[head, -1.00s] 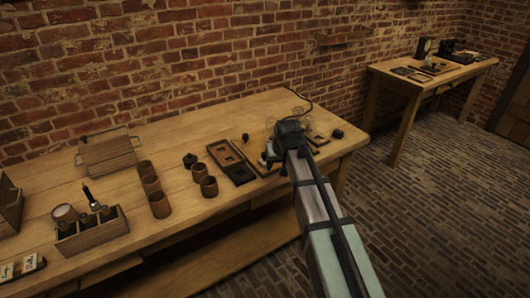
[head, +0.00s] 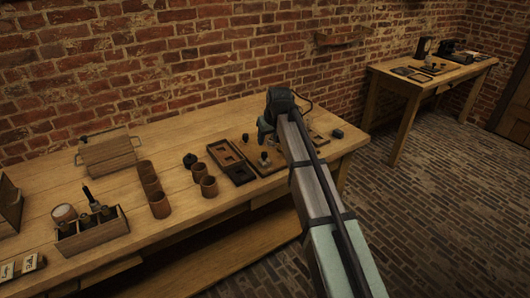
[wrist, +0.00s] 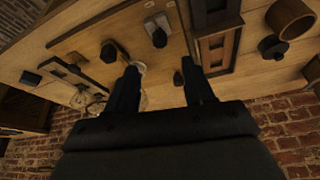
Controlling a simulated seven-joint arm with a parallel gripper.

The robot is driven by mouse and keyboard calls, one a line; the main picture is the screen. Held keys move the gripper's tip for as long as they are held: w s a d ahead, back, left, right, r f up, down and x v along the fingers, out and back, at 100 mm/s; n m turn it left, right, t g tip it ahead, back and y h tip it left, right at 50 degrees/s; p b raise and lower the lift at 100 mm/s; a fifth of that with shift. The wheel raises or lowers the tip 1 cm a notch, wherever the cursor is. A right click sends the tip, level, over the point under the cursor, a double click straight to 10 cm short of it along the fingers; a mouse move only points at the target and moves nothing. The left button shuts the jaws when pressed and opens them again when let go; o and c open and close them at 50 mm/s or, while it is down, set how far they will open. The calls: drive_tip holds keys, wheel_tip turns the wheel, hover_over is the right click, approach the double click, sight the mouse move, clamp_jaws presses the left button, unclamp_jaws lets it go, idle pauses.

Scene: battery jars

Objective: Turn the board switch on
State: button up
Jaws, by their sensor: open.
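A wooden board (head: 270,168) lies near the right end of the long bench, partly hidden by my arm. It also shows upside down in the wrist view (wrist: 130,25), bearing small dark knobs and fittings. One fitting is a dark knob on a pale metal base (wrist: 157,36); another is a dark round knob (wrist: 108,52). I cannot tell for sure which one is the switch or how it is set. My gripper (wrist: 160,68) is open and empty, with its two dark fingers apart over the board area. In the head view my gripper (head: 265,132) is above the bench behind the board.
A dark framed tray (head: 228,160) lies left of the board. A small dark block (head: 338,133) sits near the bench's right end. A second table (head: 430,75) stands beyond.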

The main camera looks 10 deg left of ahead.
sight(264, 153)
drive_tip(key=x, duration=0.9)
drive_tip(key=shift+w+f, duration=0.1)
drive_tip(key=shift+f, duration=0.3)
drive_tip(key=shift+c, duration=0.2)
clamp_jaws()
drive_tip(key=shift+m, duration=0.4)
drive_tip(key=m, duration=0.1)
drive_tip(key=m+h, duration=0.1)
drive_tip(key=m, duration=0.1)
drive_tip(key=m+h, duration=0.1)
drive_tip(key=m, duration=0.1)
drive_tip(key=shift+a+t, duration=0.25)
drive_tip(key=shift+t, duration=0.15)
drive_tip(key=m+h, duration=0.1)
drive_tip(key=m, duration=0.2)
drive_tip(key=m+h, duration=0.1)
drive_tip(key=m, duration=0.2)
drive_tip(key=shift+a+h, duration=0.1)
drive_tip(key=shift+h, duration=0.2)
drive_tip(key=shift+g, duration=0.3)
